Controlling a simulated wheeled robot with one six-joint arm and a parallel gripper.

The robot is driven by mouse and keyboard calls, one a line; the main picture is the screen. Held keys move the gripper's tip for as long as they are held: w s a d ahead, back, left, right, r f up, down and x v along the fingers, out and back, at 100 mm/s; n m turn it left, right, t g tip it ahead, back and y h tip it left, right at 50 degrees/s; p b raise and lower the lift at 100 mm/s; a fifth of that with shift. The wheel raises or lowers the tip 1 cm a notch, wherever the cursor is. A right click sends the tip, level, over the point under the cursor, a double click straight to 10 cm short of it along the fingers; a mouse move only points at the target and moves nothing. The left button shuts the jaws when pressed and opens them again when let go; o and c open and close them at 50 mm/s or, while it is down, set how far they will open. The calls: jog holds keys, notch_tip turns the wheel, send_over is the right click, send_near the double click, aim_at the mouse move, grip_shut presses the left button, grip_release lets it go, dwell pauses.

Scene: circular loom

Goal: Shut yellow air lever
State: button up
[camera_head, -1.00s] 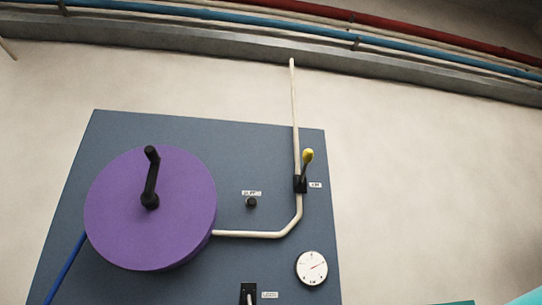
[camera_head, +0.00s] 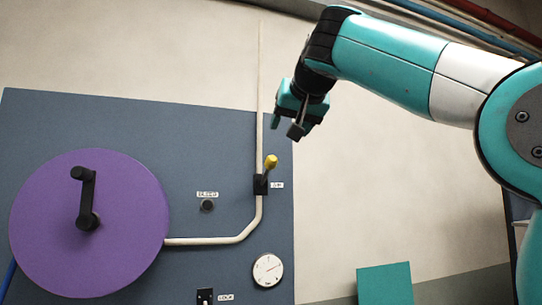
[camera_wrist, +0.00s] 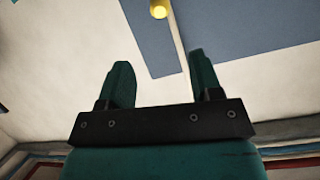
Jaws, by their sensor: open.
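The yellow air lever (camera_head: 270,162) stands on the blue-grey panel, on the white pipe near the panel's right edge. Its yellow knob points up and slightly right from a black base (camera_head: 260,184). My gripper (camera_head: 286,126) is open and empty, just above and slightly right of the knob, not touching it. In the wrist view the knob (camera_wrist: 158,11) shows at the top edge, beyond and between the two spread teal fingers of my gripper (camera_wrist: 160,62). The lever's stem is hidden in the wrist view.
A purple disc (camera_head: 130,225) with a black crank fills the panel's left. A bleed knob (camera_head: 207,205), a gauge (camera_head: 267,270) and a lower switch (camera_head: 205,296) are near the lever. Bare wall lies right.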

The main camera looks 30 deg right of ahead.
aim_at(273, 158)
jog(key=p+x, duration=0.4)
jog(key=x, duration=1.1)
jog(key=shift+w+f, duration=0.1)
jog(key=shift+f, duration=0.05)
jog(key=shift+w+d+f, duration=0.1)
jog(key=shift+w+f, duration=0.2)
jog(key=shift+w, duration=0.15)
